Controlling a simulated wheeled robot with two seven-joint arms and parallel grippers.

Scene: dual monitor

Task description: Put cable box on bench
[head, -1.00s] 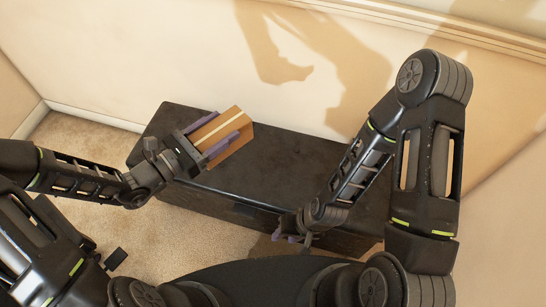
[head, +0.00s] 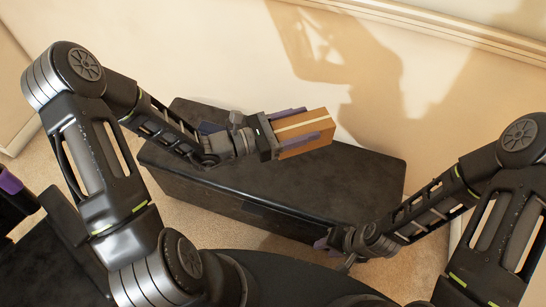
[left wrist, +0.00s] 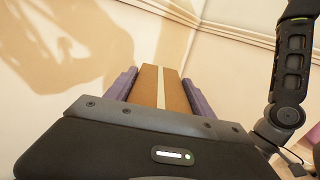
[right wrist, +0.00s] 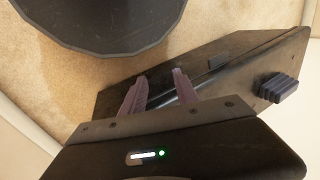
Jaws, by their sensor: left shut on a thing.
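The cable box (head: 302,133) is a brown cardboard box with a pale tape stripe. My left gripper (head: 295,130) is shut on it, with purple fingers on two opposite sides. In the head view the box shows over the back of the bench; the gap beneath it cannot be judged. It also shows between the fingers in the left wrist view (left wrist: 160,88). The bench (head: 330,185) is a long, low, black box against the wall. My right gripper (head: 325,243) is by the bench's front edge at the right. Its fingers (right wrist: 158,92) are apart, with nothing between them.
A dark ridged object (right wrist: 283,88) shows by the bench in the right wrist view. Much of the bench top is bare. The wall (head: 200,60) stands close behind; beige carpet lies in front.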

